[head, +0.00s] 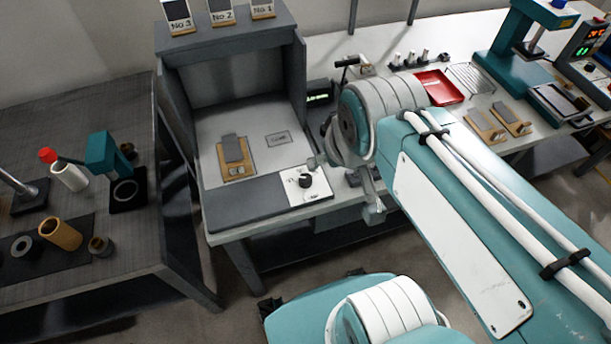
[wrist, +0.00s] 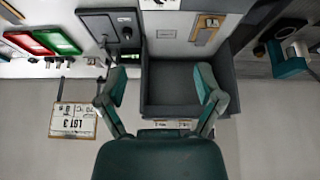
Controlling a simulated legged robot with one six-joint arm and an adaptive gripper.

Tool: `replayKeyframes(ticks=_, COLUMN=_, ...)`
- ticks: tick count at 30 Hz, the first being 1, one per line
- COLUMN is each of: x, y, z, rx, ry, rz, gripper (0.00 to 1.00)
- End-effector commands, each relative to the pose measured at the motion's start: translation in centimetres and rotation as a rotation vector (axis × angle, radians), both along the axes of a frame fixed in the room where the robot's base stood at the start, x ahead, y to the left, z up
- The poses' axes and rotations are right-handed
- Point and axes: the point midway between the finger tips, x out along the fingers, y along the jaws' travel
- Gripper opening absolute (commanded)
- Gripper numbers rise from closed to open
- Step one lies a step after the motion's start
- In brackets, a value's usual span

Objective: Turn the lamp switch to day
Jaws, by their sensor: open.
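The lamp switch is a black knob (head: 305,181) on a white plate (head: 296,194) at the front right of the grey booth (head: 230,70). Its setting is too small to read. At the top edge of the wrist view, a dark spot on a pale plate (wrist: 160,4) looks like this switch, partly cut off. My gripper (wrist: 158,80) is open and empty in the wrist view, its two green fingers spread apart. Nothing is between the fingertips. In the head view my arm's white joint hides much of the gripper, so its exact gap to the knob cannot be told.
A wooden holder with a grey sample (head: 235,155) and a small label (head: 278,138) lie in the booth. A dark mat (head: 245,205) runs along its front. A display (head: 319,97) and red tray (head: 440,87) stand to the right. A teal device (head: 108,155) is left.

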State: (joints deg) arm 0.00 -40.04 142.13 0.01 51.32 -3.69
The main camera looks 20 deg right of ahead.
Motion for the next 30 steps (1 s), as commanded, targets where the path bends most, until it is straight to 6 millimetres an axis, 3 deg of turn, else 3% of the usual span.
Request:
replayKeyframes(ticks=11, x=7.3, y=0.0, z=-4.9, rx=-0.163, ry=0.22, rz=0.444, gripper=0.85)
replayKeyframes(ticks=18, x=11.4, y=-0.1, z=-10.0, rx=-0.221, ry=0.344, rz=0.755, gripper=0.85)
replayKeyframes(ticks=24, x=13.5, y=-0.1, z=-13.9, rx=-0.236, ry=0.411, rz=0.96, gripper=0.85)
replayKeyframes(ticks=30, x=14.0, y=-0.1, z=-15.3, rx=-0.24, ry=0.424, rz=1.019, gripper=0.85)
